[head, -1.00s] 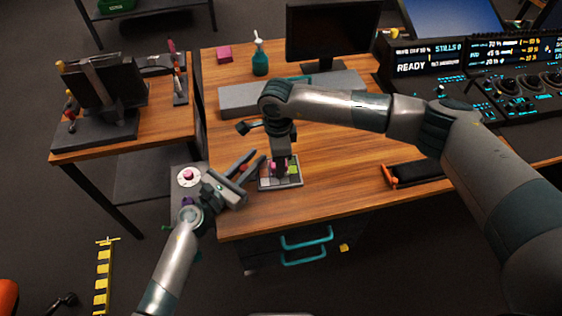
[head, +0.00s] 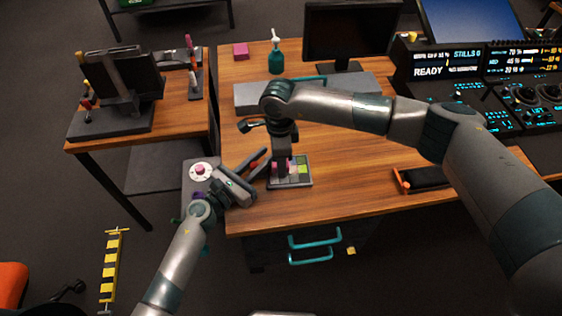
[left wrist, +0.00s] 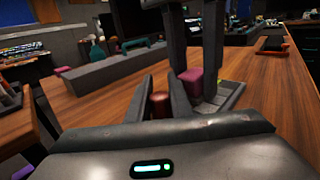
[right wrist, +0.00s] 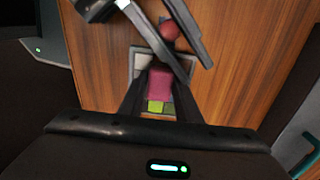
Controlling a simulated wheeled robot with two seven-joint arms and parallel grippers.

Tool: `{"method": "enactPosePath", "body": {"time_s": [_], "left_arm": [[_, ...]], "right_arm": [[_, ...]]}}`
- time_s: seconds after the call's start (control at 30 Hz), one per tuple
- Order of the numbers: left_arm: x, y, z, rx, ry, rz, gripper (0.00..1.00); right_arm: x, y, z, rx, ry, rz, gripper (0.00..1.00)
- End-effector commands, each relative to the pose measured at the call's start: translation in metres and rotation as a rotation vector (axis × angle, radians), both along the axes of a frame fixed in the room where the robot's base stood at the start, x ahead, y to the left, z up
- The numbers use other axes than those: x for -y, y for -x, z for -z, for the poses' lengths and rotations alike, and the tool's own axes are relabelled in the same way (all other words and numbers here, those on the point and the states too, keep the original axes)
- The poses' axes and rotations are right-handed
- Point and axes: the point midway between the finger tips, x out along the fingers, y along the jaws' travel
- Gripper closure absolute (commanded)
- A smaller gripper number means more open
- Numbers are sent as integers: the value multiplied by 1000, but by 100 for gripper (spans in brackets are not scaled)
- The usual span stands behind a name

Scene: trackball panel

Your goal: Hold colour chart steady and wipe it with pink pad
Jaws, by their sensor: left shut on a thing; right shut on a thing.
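The colour chart (head: 306,180), a small framed panel of coloured squares, lies flat near the desk's front left edge. My right gripper (head: 283,168) points down over its left part, shut on the pink pad (right wrist: 159,84), which is low over or on the chart; contact is hard to tell. A green square shows beside the pad. My left gripper (right wrist: 176,32) comes in from the left, its fingers shut around a red knob (left wrist: 160,105) at the chart's edge. Whether the knob is joined to the chart is hidden. One left finger overlaps the chart's corner in the right wrist view.
A grey raised block (head: 245,97) lies behind the grippers. A teal spray bottle (head: 276,60), a pink block (head: 240,51) and a monitor (head: 350,32) stand farther back. A black case (head: 425,179) lies right. Bare desk (head: 350,155) lies between chart and case.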

Motion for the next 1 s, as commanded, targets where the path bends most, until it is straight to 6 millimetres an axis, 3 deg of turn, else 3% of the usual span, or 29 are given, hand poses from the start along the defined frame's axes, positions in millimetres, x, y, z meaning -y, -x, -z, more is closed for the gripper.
{"method": "enactPosePath", "body": {"time_s": [0.03,0.23,0.7,1.0], "left_arm": [[10,3,-1,2,6,18,100],[10,3,-2,2,8,18,100],[7,2,-1,0,5,12,100],[5,1,-1,0,3,8,100]], "right_arm": [[-12,6,-1,-5,-21,-17,87],[-10,6,-2,-6,-22,-17,87],[25,-2,-2,0,-15,-10,87],[32,-3,-2,0,-11,-8,87]]}}
